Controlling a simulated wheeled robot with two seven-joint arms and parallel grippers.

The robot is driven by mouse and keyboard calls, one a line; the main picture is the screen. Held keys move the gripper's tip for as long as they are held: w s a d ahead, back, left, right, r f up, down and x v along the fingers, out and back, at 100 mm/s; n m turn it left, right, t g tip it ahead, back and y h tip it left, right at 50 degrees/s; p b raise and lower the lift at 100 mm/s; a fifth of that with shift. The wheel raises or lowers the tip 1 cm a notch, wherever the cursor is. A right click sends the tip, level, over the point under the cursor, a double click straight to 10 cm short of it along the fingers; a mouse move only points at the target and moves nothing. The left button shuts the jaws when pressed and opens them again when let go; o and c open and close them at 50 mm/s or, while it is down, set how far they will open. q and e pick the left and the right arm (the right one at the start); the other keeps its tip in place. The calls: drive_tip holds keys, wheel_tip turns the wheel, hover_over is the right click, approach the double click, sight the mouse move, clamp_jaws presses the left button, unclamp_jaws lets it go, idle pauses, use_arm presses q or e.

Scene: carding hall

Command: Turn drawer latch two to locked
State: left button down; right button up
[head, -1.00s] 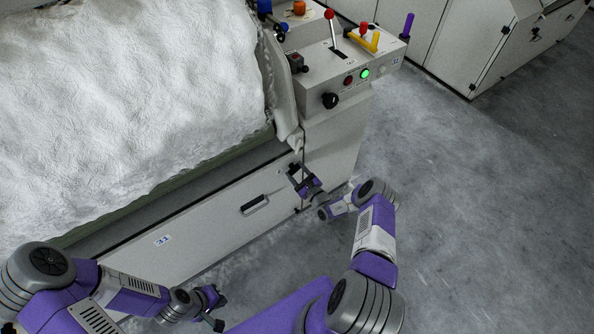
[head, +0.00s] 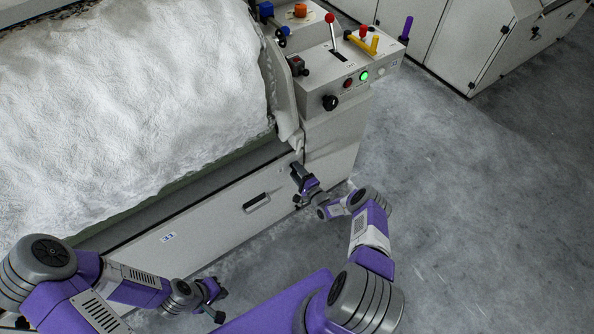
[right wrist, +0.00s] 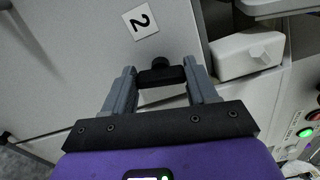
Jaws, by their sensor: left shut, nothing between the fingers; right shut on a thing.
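The black drawer latch (right wrist: 161,76) sits on the pale drawer front, beside a label with the number 2 (right wrist: 141,22) in the right wrist view. Its bar lies crosswise between the fingers of my right gripper (head: 298,172), which is shut on it. In the head view the gripper covers the latch at the right end of the drawer front (head: 215,226). Whether the latch stands at locked cannot be told; no position marking is readable. My left gripper (head: 214,300) is shut and empty, low in front of the drawer and away from the latch.
A black drawer handle (head: 256,202) is left of the latch. A control panel (head: 355,72) with levers, knobs and a lit green button stands above. White fibre (head: 130,100) covers the machine top. The grey floor (head: 460,210) at right is clear.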

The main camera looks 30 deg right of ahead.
drive_tip(key=shift+n+p, duration=0.4)
drive_tip(key=shift+n, duration=0.8)
drive_tip(key=shift+f, duration=0.1)
drive_tip(key=o, duration=1.1)
drive_tip(key=shift+c, duration=0.2)
drive_tip(key=s+p, duration=0.3)
drive_tip(key=s, duration=0.4)
drive_tip(key=shift+s+d, duration=0.3)
